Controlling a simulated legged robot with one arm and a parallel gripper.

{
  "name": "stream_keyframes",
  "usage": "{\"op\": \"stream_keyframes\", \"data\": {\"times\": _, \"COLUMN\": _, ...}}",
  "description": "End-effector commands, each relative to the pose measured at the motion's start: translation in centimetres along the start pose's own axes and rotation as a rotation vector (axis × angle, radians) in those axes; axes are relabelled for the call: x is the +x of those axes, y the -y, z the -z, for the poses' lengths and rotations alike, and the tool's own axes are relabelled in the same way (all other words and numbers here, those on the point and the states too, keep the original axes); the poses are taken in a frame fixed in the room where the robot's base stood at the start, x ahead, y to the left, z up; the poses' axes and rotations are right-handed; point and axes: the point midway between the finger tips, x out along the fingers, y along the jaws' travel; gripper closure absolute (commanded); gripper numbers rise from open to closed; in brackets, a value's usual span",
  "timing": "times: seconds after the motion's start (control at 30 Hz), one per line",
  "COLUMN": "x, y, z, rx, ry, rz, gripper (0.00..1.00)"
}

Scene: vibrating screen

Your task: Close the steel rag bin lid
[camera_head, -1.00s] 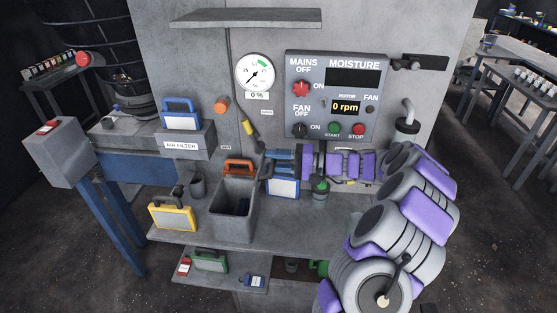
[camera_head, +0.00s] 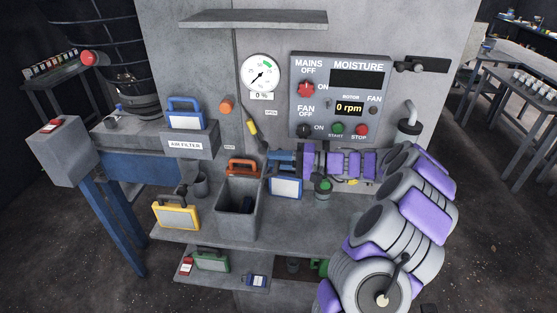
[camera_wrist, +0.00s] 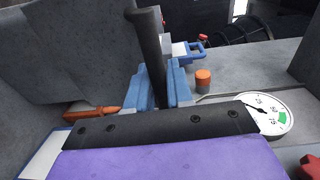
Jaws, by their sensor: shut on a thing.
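The grey open-topped bin (camera_head: 239,215) stands on the bench in the head view, its mouth uncovered and its inside partly dark. I cannot clearly pick out its lid. My gripper (camera_head: 279,158) is beyond the bin's right rear corner, near the wall panel, pointing left. In the wrist view its blue jaws (camera_wrist: 160,86) are closed around a dark upright bar (camera_wrist: 148,40). I cannot tell what the bar's far end joins. A broad grey slab (camera_wrist: 65,50) fills the left of the wrist view; I cannot tell whether it is the lid or a bin wall.
An orange-framed filter (camera_head: 241,167) is behind the bin, a yellow one (camera_head: 175,215) to its left and a blue-and-white one (camera_head: 286,187) to its right. The gauge (camera_head: 261,73) and control panel (camera_head: 340,95) are on the wall.

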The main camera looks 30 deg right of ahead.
Motion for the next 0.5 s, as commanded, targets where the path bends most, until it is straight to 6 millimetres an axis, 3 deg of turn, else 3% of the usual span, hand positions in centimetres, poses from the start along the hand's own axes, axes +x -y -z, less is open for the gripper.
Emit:
{"op": "stream_keyframes", "data": {"times": 0.27, "x": 1.9, "y": 0.8, "z": -0.1, "rx": 0.000, "ry": 0.010, "rz": -0.124, "gripper": 1.00}}
{"op": "stream_keyframes", "data": {"times": 0.5, "x": 5.2, "y": 1.7, "z": -0.2, "rx": -0.003, "ry": 0.010, "rz": -0.330, "gripper": 1.00}}
